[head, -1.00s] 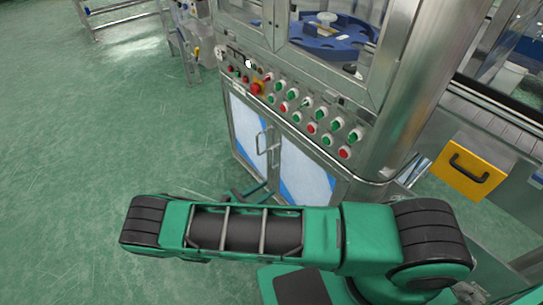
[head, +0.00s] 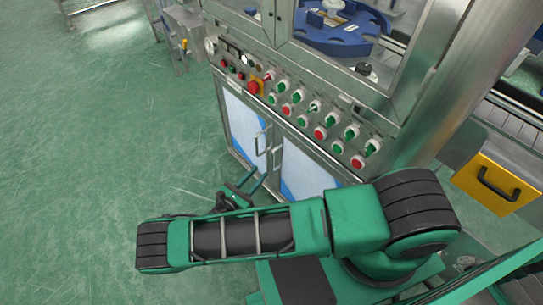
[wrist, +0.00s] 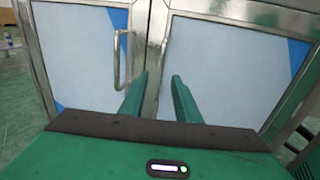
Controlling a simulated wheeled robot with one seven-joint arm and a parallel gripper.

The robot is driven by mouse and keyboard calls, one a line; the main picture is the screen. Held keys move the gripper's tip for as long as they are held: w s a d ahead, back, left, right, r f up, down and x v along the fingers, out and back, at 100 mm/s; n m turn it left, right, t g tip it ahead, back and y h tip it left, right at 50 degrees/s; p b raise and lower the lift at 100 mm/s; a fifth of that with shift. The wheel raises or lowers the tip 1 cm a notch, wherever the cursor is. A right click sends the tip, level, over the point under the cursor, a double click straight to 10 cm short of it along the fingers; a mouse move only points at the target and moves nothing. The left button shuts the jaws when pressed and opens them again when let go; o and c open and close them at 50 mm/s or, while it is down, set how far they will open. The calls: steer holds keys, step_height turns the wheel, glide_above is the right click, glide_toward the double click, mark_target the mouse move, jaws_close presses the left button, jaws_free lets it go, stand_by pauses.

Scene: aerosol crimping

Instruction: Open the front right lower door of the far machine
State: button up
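The machine's front right lower door (head: 305,172) is a pale blue-white panel in a metal frame, and it looks shut. It also fills the right of the wrist view (wrist: 225,70). Its slim metal handle (head: 277,158) stands by the seam between the two doors. In the wrist view a thin handle (wrist: 163,50) shows nearly edge-on, just beyond the gap between my fingers. My gripper (wrist: 160,75) is open and empty, its two green fingers pointing at the door seam. In the head view my gripper (head: 253,180) is low in front of the doors, partly hidden by my arm.
The left lower door (head: 243,128) is shut, with a curved handle (wrist: 118,60) just left of my fingers. A sloped panel of buttons (head: 300,108) juts above the doors. A yellow drawer front (head: 490,185) is at the right. Green floor (head: 110,140) is clear at the left.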

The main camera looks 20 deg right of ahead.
glide_above(273, 169)
steer(key=shift+w, duration=0.35)
jaws_close()
